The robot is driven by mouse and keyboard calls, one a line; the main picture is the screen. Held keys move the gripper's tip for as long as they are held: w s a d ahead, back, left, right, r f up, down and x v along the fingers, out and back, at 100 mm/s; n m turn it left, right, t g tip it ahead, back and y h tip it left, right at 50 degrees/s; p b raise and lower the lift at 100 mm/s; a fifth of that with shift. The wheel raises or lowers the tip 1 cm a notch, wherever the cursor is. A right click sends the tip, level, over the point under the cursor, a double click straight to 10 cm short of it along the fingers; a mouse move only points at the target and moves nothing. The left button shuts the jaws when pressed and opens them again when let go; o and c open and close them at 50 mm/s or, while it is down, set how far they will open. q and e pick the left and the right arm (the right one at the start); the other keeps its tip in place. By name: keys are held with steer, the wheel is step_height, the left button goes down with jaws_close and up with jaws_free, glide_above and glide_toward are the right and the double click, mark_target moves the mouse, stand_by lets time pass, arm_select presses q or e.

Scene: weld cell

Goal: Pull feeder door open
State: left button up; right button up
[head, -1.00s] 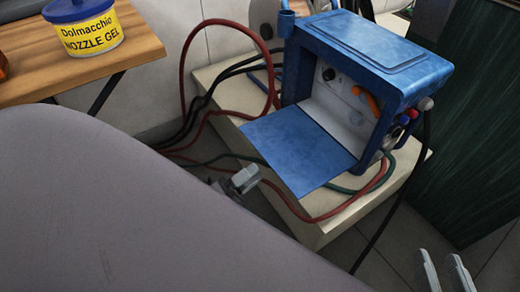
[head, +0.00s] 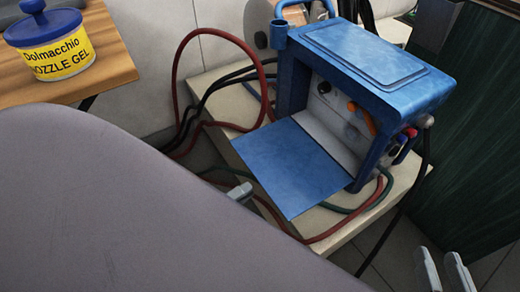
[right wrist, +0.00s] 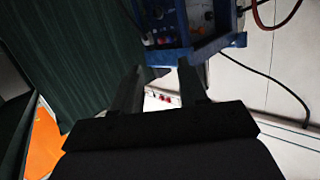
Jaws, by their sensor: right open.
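The blue feeder (head: 375,58) stands on a pale block, and its side with knobs and an orange part shows. Its door, a flat blue panel (head: 293,168), is swung down and sticks out toward the left front. My left gripper (head: 240,191) shows only as a small grey tip just left of the door, apart from it in the picture; the rest is hidden behind a large grey surface. My right gripper (head: 443,270) is open and empty at the lower right. In the right wrist view its fingers (right wrist: 160,68) point toward the feeder (right wrist: 200,50).
Red, black and green cables loop around the pale block (head: 340,232). A yellow nozzle gel tub (head: 55,52) stands on a wooden table (head: 110,65) at upper left. A dark green curtain-like panel (head: 465,150) stands at right.

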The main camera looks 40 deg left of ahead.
arm_select(q)
steer(key=x, duration=0.4)
steer(key=shift+w+d+r+b, duration=0.1)
steer(key=shift+w+d+b, duration=0.1)
steer(key=shift+w+b, duration=0.2)
steer(key=shift+c, duration=0.3)
steer(key=shift+s, duration=0.1)
jaws_close()
stand_by(0.7)
